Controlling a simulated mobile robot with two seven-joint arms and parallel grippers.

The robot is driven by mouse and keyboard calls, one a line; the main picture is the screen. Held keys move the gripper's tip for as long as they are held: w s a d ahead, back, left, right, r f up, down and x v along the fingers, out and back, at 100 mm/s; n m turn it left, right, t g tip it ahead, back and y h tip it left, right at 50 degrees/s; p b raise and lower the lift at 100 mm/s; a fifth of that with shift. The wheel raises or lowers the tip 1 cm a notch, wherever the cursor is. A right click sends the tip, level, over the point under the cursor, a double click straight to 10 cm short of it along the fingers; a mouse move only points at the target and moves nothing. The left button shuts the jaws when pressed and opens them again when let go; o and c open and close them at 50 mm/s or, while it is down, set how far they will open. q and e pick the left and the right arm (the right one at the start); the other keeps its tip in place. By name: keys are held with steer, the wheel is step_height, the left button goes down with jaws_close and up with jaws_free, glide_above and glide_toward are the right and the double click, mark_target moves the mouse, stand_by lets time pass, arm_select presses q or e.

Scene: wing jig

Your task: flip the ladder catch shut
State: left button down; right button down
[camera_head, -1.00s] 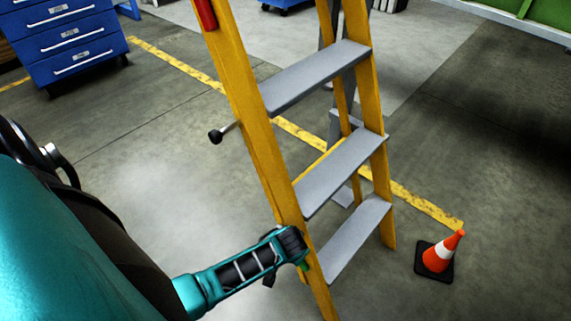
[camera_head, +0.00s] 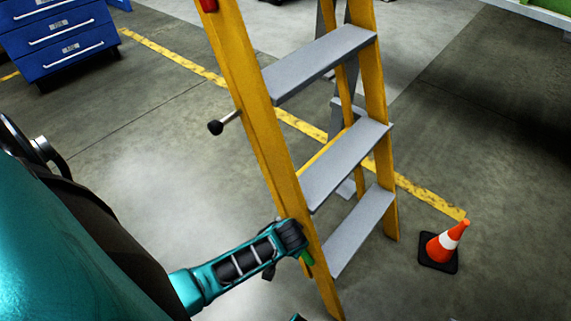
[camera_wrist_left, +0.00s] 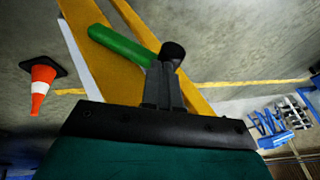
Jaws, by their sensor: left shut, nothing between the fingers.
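The yellow ladder (camera_head: 262,125) with grey steps stands upright in the middle of the head view. A short lever with a black knob (camera_head: 215,127) sticks out to the left from its near rail. A green handle-like piece (camera_head: 306,258) shows low on that rail beside my left gripper (camera_head: 292,238). In the left wrist view the green piece (camera_wrist_left: 122,46) lies across the yellow rail, just beyond my shut left gripper (camera_wrist_left: 165,75). I cannot tell whether they touch, or which piece is the catch. My right gripper is out of view.
An orange and white cone (camera_head: 447,242) stands on the floor right of the ladder. A blue drawer cabinet (camera_head: 60,35) is at the far left. A yellow floor line (camera_head: 180,57) runs behind the ladder. The floor left of the ladder is clear.

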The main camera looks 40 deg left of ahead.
arm_select(q)
steer(key=shift+a, duration=0.1)
steer(key=shift+w+a+f+h+p, duration=0.1)
steer(key=shift+a+f+h+p, duration=0.3)
steer(key=shift+a+h+p, duration=0.35)
steer(key=shift+a+f, duration=0.75)
steer(key=shift+a, duration=0.05)
steer(key=shift+w+a+f, duration=0.15)
steer(key=shift+a+f, duration=0.75)
steer(key=shift+f, duration=0.3)
